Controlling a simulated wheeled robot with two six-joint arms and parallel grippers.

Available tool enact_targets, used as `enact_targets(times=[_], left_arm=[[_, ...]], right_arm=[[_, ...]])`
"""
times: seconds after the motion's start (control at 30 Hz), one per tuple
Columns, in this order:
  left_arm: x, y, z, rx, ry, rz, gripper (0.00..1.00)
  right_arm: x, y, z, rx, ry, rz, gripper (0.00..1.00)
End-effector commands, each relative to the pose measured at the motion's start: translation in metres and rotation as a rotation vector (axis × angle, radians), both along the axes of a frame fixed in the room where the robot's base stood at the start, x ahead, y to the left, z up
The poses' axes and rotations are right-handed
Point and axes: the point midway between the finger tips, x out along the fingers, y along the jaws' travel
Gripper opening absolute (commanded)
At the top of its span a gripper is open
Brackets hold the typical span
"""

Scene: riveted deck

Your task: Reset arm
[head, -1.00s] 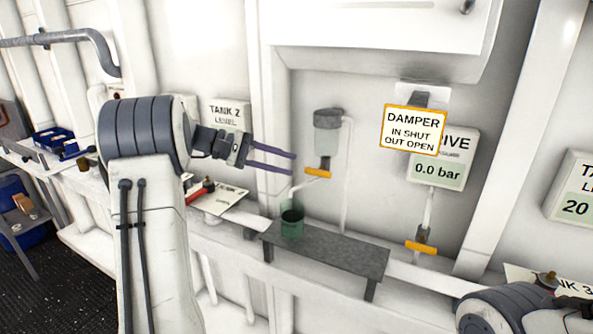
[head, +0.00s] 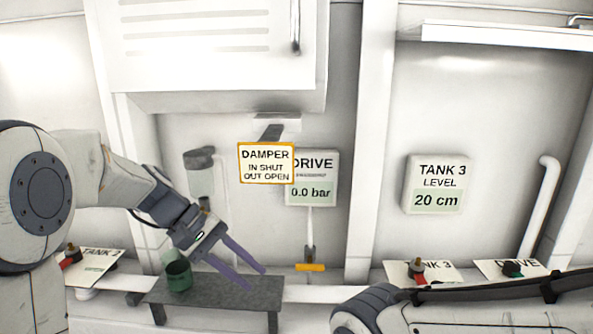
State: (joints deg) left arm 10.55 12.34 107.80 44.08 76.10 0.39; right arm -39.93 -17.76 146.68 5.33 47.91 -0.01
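My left arm comes in from the left in the head view. Its gripper (head: 255,279) has two purple fingers spread apart, with nothing between them. It shows in front of the grey bench (head: 225,290), to the right of a green cup (head: 179,276) that stands on the bench's left part. My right arm shows at the bottom right, but its gripper is out of the picture.
A yellow-edged damper sign (head: 266,163) hangs before the drive gauge (head: 312,178), which reads 0.0 bar. A yellow valve handle (head: 310,267) is below. The tank 3 gauge (head: 437,185) reads 20 cm. A red-knobbed plate (head: 440,271) and a drive plate (head: 520,269) lie at right.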

Motion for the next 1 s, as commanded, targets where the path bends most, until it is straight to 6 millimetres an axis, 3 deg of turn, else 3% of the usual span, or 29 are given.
enact_targets(times=[0.03, 0.13, 0.3, 0.4, 0.6, 1.0], left_arm=[[-0.03, -0.026, -0.009, 0.075, -0.014, -0.109, 0.33], [-0.084, -0.053, -0.03, 0.224, -0.066, -0.309, 0.33], [-0.165, -0.065, -0.061, 0.433, -0.228, -0.659, 0.33], [-0.196, -0.06, -0.074, 0.512, -0.334, -0.831, 0.33], [-0.222, -0.052, -0.089, 0.579, -0.474, -1.025, 0.33], [-0.225, -0.051, -0.09, 0.586, -0.491, -1.047, 0.33]], right_arm=[[0.0, 0.0, 0.0, 0.0, 0.0, 0.0, 0.52], [0.0, 0.0, 0.0, 0.0, 0.0, 0.0, 0.52], [0.0, 0.0, 0.0, 0.0, 0.0, 0.0, 0.52], [0.0, 0.0, 0.0, 0.0, 0.0, 0.0, 0.52], [0.0, 0.0, 0.0, 0.0, 0.0, 0.0, 0.52], [0.0, 0.0, 0.0, 0.0, 0.0, 0.0, 0.52]])
